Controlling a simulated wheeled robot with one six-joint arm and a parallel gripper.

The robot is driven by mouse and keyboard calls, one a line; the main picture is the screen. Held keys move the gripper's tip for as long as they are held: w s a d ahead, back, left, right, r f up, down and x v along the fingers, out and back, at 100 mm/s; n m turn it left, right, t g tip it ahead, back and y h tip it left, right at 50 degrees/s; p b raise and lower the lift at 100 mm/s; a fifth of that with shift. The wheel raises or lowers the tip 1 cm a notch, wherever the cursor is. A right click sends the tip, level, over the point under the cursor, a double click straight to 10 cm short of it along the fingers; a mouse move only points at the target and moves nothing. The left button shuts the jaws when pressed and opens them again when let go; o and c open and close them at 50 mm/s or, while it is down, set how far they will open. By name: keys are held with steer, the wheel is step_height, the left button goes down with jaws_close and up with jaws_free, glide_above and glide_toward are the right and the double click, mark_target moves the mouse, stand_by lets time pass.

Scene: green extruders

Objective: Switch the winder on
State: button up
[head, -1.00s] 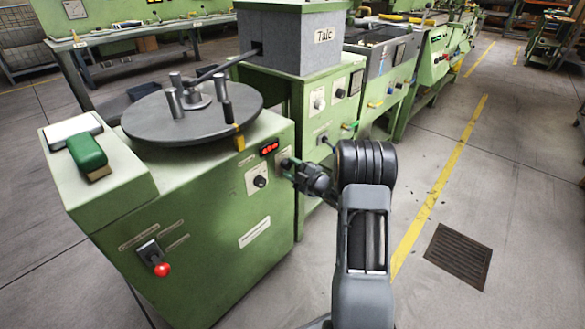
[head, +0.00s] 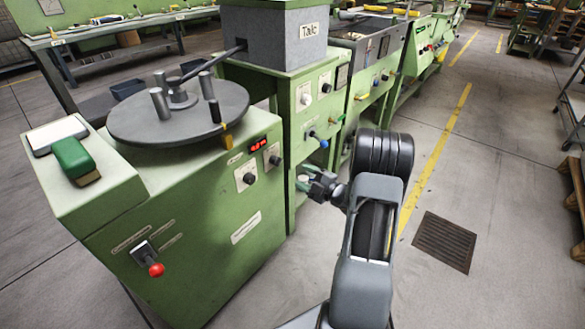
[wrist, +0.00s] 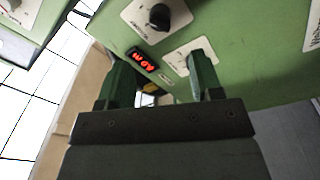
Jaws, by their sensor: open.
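The winder is a green cabinet (head: 190,240) with a grey turntable (head: 135,122) on top, at the left of the head view. A red lit display (head: 258,143) and two dark knobs, a left one (head: 249,178) and a right one (head: 274,160), are at its upper right corner. A lever with a red ball (head: 156,269) is low on its front. My gripper (head: 318,186) is open and empty, right of the panel and apart from it. In the wrist view the display (wrist: 143,59) and a knob (wrist: 158,17) show beyond the fingers; the right finger partly covers a white label plate.
A grey box labelled Talc (head: 270,40) stands on a green cabinet behind the winder, with more green machines beyond. A green-handled brush (head: 76,160) lies on the winder's left ledge. The floor right of my arm is open, with a drain grate (head: 444,242).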

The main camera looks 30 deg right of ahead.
steer(key=shift+v, duration=1.8)
